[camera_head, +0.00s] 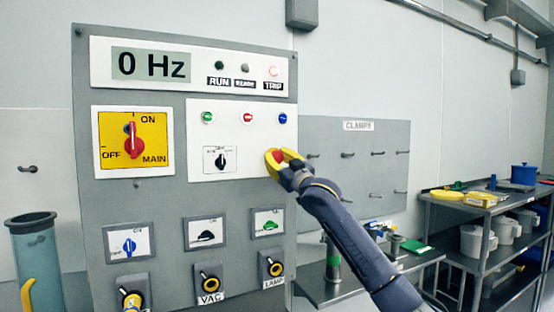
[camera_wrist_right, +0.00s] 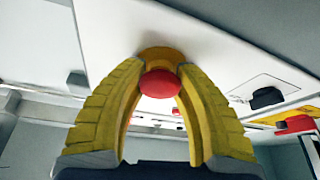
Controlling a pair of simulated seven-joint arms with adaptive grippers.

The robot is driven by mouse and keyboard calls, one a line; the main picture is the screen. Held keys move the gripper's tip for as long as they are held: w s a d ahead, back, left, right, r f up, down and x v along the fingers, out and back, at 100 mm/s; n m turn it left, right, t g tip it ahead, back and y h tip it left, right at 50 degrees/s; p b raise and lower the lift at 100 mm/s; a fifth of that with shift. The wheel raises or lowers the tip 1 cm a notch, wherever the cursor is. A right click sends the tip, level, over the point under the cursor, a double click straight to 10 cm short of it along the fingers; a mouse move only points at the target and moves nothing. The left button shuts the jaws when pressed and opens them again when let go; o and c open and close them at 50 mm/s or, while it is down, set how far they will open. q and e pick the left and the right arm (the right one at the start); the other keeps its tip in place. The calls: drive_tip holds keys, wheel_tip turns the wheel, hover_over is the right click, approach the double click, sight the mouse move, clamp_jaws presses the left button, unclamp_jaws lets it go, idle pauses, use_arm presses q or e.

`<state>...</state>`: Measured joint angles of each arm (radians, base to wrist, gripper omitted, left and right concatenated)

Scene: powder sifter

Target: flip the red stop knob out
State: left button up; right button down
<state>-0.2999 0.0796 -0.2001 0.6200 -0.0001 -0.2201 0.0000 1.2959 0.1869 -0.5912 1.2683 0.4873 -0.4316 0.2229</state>
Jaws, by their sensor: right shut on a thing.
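The red stop knob (camera_head: 278,156) sits at the lower right of the white switch plate on the grey control panel. My right gripper (camera_head: 286,160) is at the knob, its yellow fingers around it. In the right wrist view the red knob (camera_wrist_right: 160,84) shows between the two curved yellow fingers (camera_wrist_right: 160,70), in front of a yellow base. The fingers are shut on the knob, with their tips close to the white plate.
The panel carries a display (camera_head: 150,65), a red main switch (camera_head: 133,140) on yellow, a black selector (camera_head: 221,160), and several lower switches. A steel bench (camera_head: 340,290) and a loaded shelf cart (camera_head: 484,206) stand to the right. A clamp board (camera_head: 357,150) hangs behind.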

drive_tip(key=shift+s+d, duration=0.2)
drive_tip(key=shift+s, duration=0.3)
drive_tip(key=shift+f, duration=0.1)
drive_tip(key=c, duration=0.8)
unclamp_jaws()
drive_tip(key=shift+s, duration=0.1)
drive_tip(key=v, duration=1.2)
